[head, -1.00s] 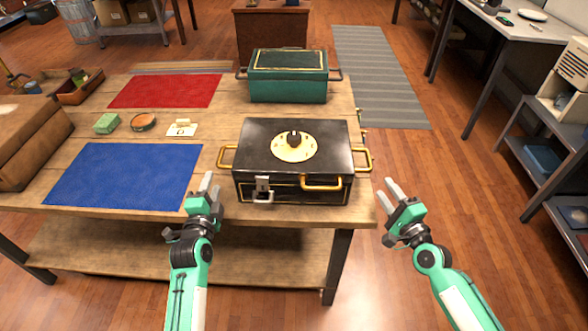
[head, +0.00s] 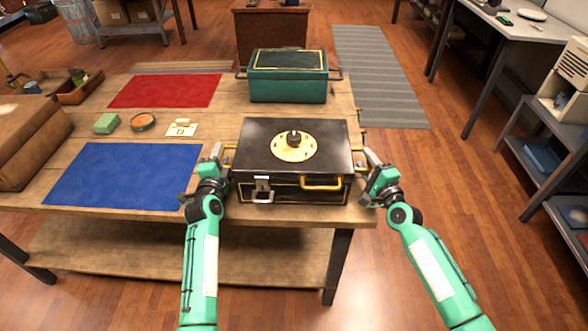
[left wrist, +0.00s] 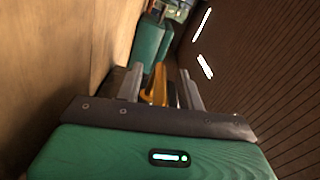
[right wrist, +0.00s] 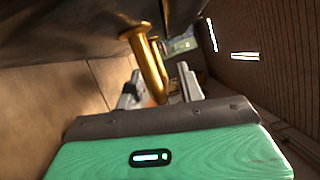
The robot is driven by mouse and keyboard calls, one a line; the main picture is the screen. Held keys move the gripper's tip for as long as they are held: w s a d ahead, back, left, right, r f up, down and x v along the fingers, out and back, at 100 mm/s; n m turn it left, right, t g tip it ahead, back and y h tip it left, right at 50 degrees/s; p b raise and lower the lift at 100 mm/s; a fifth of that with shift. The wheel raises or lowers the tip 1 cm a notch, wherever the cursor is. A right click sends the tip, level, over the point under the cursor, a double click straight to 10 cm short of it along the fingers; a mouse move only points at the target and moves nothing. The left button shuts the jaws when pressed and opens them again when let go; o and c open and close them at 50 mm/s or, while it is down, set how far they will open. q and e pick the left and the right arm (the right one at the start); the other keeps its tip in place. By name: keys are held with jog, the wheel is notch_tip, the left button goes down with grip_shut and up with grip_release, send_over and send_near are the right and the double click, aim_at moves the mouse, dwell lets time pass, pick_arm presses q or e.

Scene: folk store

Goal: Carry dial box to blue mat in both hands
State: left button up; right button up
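The dial box (head: 258,168) is black with a cream dial and black knob on its lid. It sits flat on the wooden table, right of the blue mat (head: 125,176). My left gripper (head: 216,154) is at the box's left brass handle; in the left wrist view the gold handle (left wrist: 157,86) lies between its two spread fingers. My right gripper (head: 372,160) is at the right handle; in the right wrist view the gold handle (right wrist: 150,65) reaches toward its spread fingers. Both grippers look open. The side handles are mostly hidden in the head view.
A green box (head: 288,85) stands behind the dial box. The blue mat is bare.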

pick_arm(q)
grip_shut()
pick_arm(e)
grip_shut()
dwell(1.0)
pick_arm(q)
jog(key=shift+r, duration=0.15)
